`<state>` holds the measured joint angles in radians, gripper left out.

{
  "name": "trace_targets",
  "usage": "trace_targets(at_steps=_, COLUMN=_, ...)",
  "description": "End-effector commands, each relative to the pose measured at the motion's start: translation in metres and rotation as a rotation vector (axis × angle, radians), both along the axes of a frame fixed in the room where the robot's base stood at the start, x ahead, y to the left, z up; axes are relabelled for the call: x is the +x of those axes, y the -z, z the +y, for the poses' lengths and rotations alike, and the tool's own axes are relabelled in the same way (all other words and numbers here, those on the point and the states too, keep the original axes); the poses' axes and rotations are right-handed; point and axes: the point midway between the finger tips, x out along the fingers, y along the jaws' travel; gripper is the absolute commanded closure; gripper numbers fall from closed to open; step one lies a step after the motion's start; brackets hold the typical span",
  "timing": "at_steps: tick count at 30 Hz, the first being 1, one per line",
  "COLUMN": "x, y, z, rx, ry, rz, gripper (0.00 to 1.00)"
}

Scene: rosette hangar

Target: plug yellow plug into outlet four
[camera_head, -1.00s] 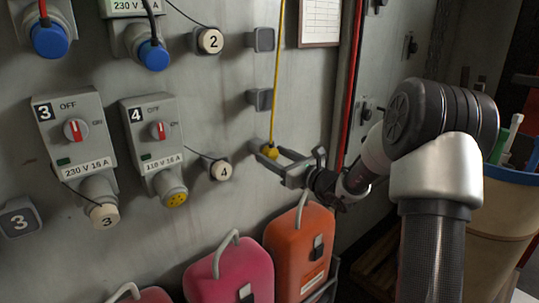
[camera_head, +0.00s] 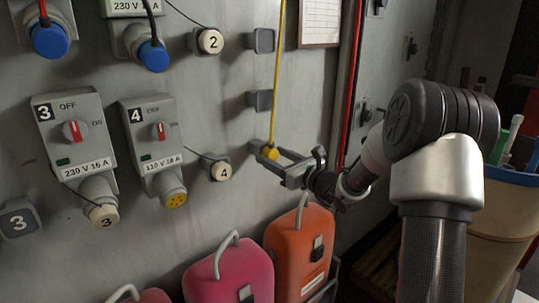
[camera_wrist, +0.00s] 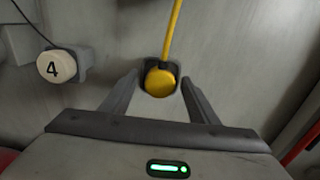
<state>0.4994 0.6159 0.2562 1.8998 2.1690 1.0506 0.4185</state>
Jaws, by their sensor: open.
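The yellow plug (camera_head: 270,152) hangs on its yellow cable (camera_head: 277,75) in a grey wall holder; the wrist view shows the plug (camera_wrist: 160,82) in that holder too. My gripper (camera_head: 272,163) is open at the plug. In the wrist view its fingers (camera_wrist: 158,88) stand on either side of the plug, with small gaps visible. Outlet four (camera_head: 175,199) is a grey unit with a yellow socket face with dark holes. Its red switch (camera_head: 161,130) shows on the box labelled 4. A cream cap marked 4 (camera_head: 220,171) sits on the wall beside it, also in the wrist view (camera_wrist: 57,66).
Outlet three (camera_head: 76,131) is left of outlet four, with cap 3 (camera_head: 104,215) on its socket. Blue plugs (camera_head: 154,55) sit above. Pink (camera_head: 231,270) and orange (camera_head: 300,255) cases stand below. Empty grey holders (camera_head: 261,41) are above the yellow plug.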

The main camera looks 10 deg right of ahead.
Motion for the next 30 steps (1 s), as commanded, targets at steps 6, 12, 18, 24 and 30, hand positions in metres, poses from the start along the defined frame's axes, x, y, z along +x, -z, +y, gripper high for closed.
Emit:
trace_targets(at_steps=6, x=0.0, y=0.0004, z=0.0, rx=0.0, ry=0.0, rz=0.0, gripper=0.45)
trace_targets(at_steps=12, x=0.0, y=0.0005, z=0.0001, rx=0.0, ry=0.0, rz=0.0, gripper=0.45)
trace_targets(at_steps=18, x=0.0, y=0.0001, z=0.0001, rx=0.0, ry=0.0, rz=0.0, gripper=0.5)
trace_targets(at_steps=24, x=0.0, y=0.0002, z=0.0001, rx=0.0, ry=0.0, rz=0.0, gripper=0.84)
trace_targets(at_steps=30, x=-0.0005, y=-0.0001, z=-0.0003, rx=0.0, ry=0.0, rz=0.0, gripper=1.0)
